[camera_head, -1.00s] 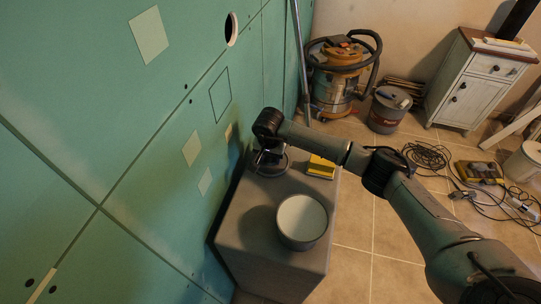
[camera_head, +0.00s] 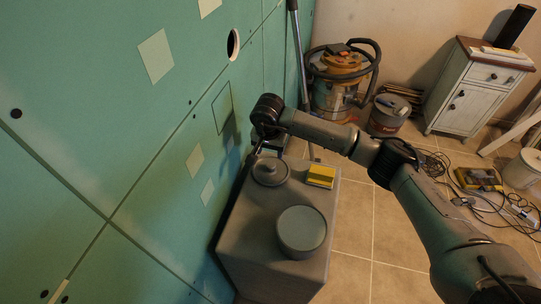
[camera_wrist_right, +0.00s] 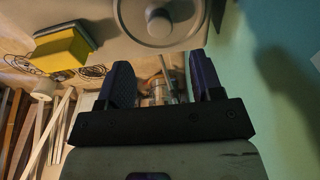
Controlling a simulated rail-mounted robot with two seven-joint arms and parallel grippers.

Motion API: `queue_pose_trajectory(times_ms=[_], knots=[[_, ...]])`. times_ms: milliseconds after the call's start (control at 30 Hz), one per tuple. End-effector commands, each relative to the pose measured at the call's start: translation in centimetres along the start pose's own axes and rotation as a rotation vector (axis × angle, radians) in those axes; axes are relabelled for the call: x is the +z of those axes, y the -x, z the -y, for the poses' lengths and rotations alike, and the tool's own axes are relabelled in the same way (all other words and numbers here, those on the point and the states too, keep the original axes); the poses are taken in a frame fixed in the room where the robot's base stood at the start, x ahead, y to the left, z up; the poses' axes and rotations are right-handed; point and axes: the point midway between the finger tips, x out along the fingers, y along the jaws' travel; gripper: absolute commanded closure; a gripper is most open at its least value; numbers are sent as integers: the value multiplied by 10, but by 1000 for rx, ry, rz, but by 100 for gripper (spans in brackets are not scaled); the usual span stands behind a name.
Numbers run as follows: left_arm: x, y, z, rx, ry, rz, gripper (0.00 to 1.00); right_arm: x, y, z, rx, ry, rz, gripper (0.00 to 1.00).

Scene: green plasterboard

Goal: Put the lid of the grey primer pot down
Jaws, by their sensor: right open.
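The lid (camera_head: 270,171) is a round grey disc with a raised knob. It lies flat, knob up, on the far end of the grey box (camera_head: 235,232). It also shows at the top of the right wrist view (camera_wrist_right: 178,35), beyond the fingertips. The grey primer pot (camera_head: 290,250) stands on the nearer part of the box, uncovered, with a pale round surface inside. My right gripper (camera_head: 266,147) is open and empty, just behind the lid and apart from it. Its two fingers also show in the right wrist view (camera_wrist_right: 163,80). My left gripper is not in view.
A yellow and grey block (camera_head: 321,177) lies to the right of the lid; it also shows in the right wrist view (camera_wrist_right: 62,48). The green plasterboard wall (camera_head: 85,120) stands close on the left. A vacuum (camera_head: 340,80), bucket (camera_head: 388,114) and cabinet (camera_head: 470,90) stand behind.

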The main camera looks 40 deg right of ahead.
Motion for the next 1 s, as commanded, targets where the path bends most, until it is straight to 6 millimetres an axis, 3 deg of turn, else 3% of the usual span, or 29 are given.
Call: queue_pose_trajectory(times_ms=[100,300,1000], knots=[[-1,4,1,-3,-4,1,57,0,16,0,0,1,-2,40],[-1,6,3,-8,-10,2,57,0,28,0,1,0,0,40],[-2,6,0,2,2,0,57,0,30,0,1,1,0,40]])
